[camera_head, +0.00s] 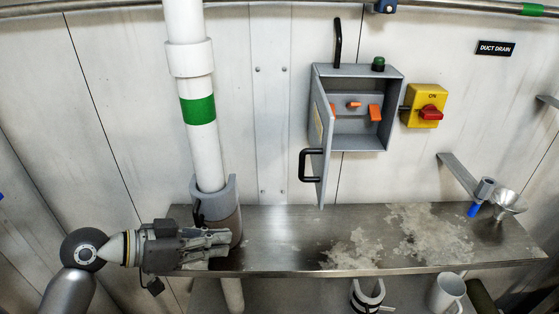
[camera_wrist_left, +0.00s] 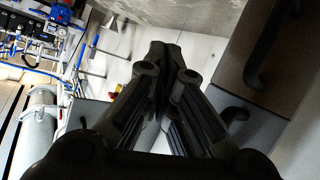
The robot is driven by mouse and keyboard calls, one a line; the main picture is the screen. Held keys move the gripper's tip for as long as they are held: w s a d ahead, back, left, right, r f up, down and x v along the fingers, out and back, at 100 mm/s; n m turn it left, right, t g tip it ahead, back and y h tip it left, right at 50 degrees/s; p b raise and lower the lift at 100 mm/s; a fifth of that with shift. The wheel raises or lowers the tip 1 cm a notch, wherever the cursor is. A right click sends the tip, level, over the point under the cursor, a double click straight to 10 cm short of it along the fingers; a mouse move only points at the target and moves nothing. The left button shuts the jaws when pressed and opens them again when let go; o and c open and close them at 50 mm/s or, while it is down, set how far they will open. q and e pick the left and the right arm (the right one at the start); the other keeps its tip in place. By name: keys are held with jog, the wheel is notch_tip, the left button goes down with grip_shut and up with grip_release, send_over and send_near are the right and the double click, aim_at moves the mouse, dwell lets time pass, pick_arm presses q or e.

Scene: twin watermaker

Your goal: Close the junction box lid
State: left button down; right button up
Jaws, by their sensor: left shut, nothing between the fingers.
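The grey junction box (camera_head: 361,142) is mounted on the wall in the head view. Its lid (camera_head: 322,150) stands open, swung out from the left side, with a black handle (camera_head: 304,164) on its outer face. Orange switches (camera_head: 375,112) show inside the box. My left gripper (camera_head: 230,238) is shut and empty at the left end of the steel shelf, in front of the pipe's grey base and well left of and below the lid. In the left wrist view its dark fingers (camera_wrist_left: 165,60) come together. My right gripper is not in view.
A white pipe (camera_head: 199,150) with a green band rises left of the box. A yellow switch with a red knob (camera_head: 430,113) sits to its right.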

pick_arm(q)
notch_tip(320, 180, up, 20)
jog(key=s+a+f+m+g+h, duration=0.1)
jog(key=s+m+g+h, duration=0.1)
jog(key=m+h, duration=0.35)
jog(key=s+p+x, duration=0.1)
jog(key=p+x, duration=0.5)
jog(key=x, duration=0.7)
jog(key=shift+d+r, duration=0.4)
jog(key=shift+d, duration=0.05)
jog(key=shift+w+d, duration=0.1)
